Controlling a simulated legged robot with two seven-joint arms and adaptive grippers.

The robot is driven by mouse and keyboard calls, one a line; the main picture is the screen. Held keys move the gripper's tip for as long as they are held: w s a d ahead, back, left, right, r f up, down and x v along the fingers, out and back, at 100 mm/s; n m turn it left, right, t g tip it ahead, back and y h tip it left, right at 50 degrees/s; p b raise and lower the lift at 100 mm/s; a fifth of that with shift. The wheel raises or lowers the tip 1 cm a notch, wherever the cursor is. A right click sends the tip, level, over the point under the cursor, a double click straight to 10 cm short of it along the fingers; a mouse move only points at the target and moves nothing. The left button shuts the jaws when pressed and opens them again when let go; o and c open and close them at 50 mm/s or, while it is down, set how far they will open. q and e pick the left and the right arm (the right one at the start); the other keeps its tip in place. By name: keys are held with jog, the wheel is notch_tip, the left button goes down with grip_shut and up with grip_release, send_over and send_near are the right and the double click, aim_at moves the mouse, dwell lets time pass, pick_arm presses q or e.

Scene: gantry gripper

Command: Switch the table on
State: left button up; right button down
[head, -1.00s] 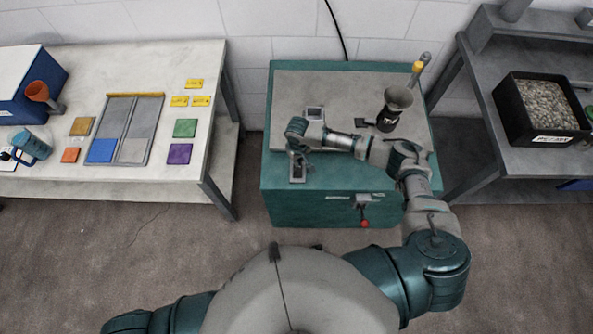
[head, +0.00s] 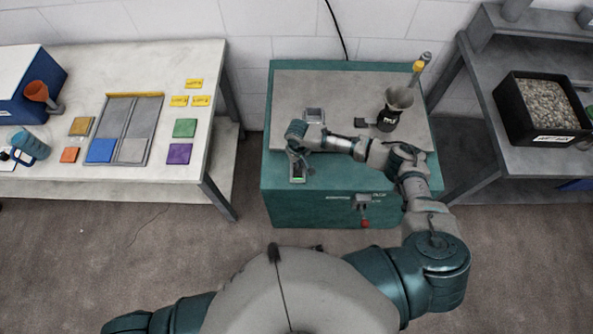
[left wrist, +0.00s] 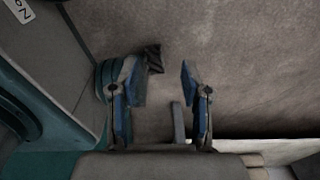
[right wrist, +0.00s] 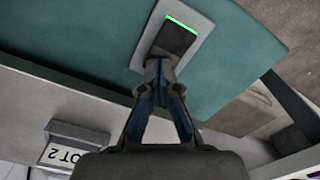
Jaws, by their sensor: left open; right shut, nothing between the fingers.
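The table is a teal cabinet (head: 285,205) with a grey top, straight ahead in the head view. Its switch (head: 298,179) is at the front left of the table. In the right wrist view the switch (right wrist: 178,38) is a dark rocker on a pale plate, with a lit green strip along its far end. My right gripper (right wrist: 160,66) is shut and empty, its fingertips at the near end of the rocker and seemingly touching it. In the head view my right gripper (head: 299,157) is partly hidden by its wrist. My left gripper (left wrist: 161,72) is open and empty above the floor.
A white workbench (head: 60,185) is left; a grey bench with a gravel bin (head: 502,105) is right.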

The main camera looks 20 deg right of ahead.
pick_arm(q)
jog(key=shift+w, duration=0.1)
pick_arm(e)
jog(key=shift+f, duration=0.1)
notch_tip(320, 180, up, 3)
jog(key=p, duration=0.3)
notch_tip(320, 180, up, 4)
jog(key=p, duration=0.5)
pick_arm(q)
notch_tip(320, 180, up, 8)
jog(key=shift+w, duration=0.35)
jog(key=shift+r, duration=0.1)
